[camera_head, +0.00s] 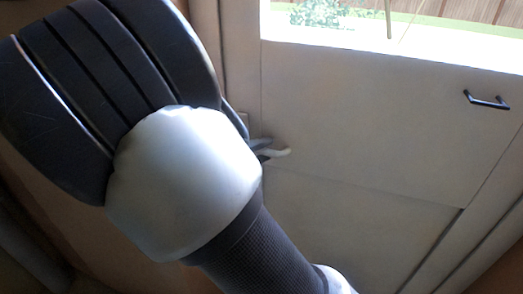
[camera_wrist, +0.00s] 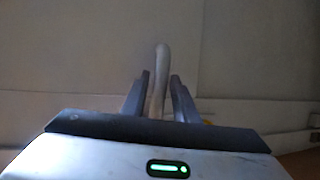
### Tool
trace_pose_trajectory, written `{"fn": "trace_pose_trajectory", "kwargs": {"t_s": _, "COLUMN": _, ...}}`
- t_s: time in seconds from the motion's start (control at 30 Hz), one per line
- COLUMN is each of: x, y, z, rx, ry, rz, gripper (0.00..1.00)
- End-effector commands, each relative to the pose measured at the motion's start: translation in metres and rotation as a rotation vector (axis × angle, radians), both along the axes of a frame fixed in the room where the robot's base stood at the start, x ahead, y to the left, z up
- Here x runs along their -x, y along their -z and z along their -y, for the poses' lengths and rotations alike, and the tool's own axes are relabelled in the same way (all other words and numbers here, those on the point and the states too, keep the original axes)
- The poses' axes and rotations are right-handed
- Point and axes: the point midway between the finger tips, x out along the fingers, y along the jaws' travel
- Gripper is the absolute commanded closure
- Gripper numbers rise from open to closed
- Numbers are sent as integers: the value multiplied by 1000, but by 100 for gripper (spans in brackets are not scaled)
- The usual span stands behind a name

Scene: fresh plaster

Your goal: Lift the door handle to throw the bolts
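The door handle is a pale, slim lever that shows at the left side of the door in the camera_head view (camera_head: 281,153), partly hidden by my arm. In the camera_wrist view the lever (camera_wrist: 162,56) stands between the two dark fingers of my gripper (camera_wrist: 160,76) and reaches past their tips. My gripper is open around the lever. The lever lies close to the left finger, and a narrow gap shows on the right. I cannot tell whether the left finger touches it. In the camera_head view the fingertips (camera_head: 263,148) just show past my arm.
The door (camera_head: 360,110) is a pale panel with a bright window (camera_head: 400,40) at its top. A black bar handle (camera_head: 487,100) is fixed at its upper right. The door frame (camera_head: 238,50) runs down at the left. My arm covers much of the left and lower view.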

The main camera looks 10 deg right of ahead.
Motion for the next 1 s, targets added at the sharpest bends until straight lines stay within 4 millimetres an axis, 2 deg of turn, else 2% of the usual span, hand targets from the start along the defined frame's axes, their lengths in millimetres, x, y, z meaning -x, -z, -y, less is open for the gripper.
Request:
{"fn": "trace_pose_trajectory", "kwargs": {"t_s": 0.03, "x": 0, "y": 0, "z": 0, "rx": 0, "ry": 0, "rz": 0, "gripper": 83}}
{"fn": "trace_pose_trajectory", "kwargs": {"t_s": 0.13, "x": 0, "y": 0, "z": 0, "rx": 0, "ry": 0, "rz": 0, "gripper": 100}}
{"fn": "trace_pose_trajectory", "kwargs": {"t_s": 0.57, "x": 0, "y": -4, "z": 0, "rx": 30, "ry": 0, "rz": -21, "gripper": 100}}
{"fn": "trace_pose_trajectory", "kwargs": {"t_s": 1.0, "x": -1, "y": -27, "z": -2, "rx": 280, "ry": 1, "rz": -188, "gripper": 100}}
